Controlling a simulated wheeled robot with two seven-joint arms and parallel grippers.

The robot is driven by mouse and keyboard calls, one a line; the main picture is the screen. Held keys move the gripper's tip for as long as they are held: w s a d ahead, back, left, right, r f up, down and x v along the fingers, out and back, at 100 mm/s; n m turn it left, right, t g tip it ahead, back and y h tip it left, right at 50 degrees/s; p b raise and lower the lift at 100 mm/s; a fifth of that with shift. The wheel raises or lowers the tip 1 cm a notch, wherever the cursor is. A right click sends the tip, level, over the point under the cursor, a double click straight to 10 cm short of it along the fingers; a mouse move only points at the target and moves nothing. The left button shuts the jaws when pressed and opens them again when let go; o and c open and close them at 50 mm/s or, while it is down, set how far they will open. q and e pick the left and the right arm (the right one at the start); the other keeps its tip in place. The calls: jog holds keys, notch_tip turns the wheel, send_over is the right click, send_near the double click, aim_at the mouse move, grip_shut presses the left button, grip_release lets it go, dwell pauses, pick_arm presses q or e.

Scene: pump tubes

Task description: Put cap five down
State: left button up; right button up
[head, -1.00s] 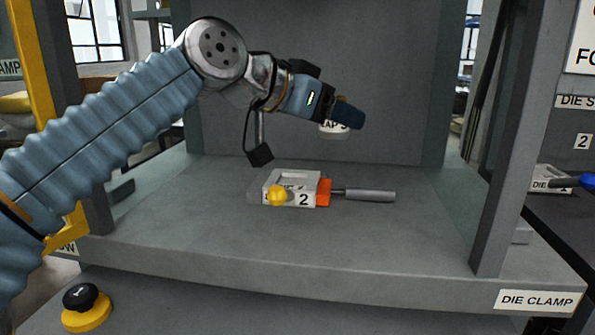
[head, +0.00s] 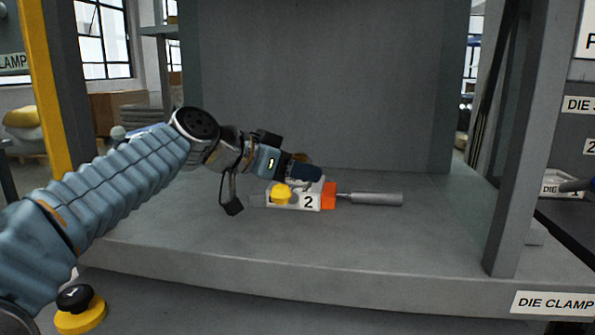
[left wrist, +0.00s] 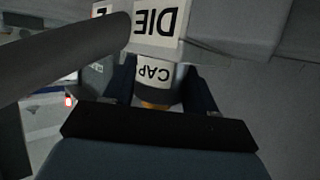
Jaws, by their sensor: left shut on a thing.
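My left gripper (head: 305,173) is shut on the cap and is low over the back of the die block (head: 309,203) marked 2. The cap shows in the left wrist view as a pale round piece labelled CAP (left wrist: 154,70) between the dark fingers; its number is not readable. In the head view the gripper and block hide the cap. The wrist view shows a DIE label (left wrist: 156,20) upside down, just beyond the cap. I cannot tell whether the cap touches the block. My right gripper is not in view.
The block has a yellow knob (head: 282,194), an orange part (head: 329,196) and a grey handle (head: 375,199) pointing right. The grey shelf (head: 400,250) is clear in front. A post (head: 518,150) stands at right. A black-and-yellow knob (head: 80,309) is at lower left.

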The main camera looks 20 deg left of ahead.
pick_arm(q)
jog(key=o, duration=0.8)
jog(key=shift+f, duration=0.15)
jog(key=o, duration=0.4)
jog(key=shift+o, duration=0.2)
jog(key=shift+r, duration=0.25)
jog(key=v, duration=1.2)
jog(key=shift+b, duration=0.3)
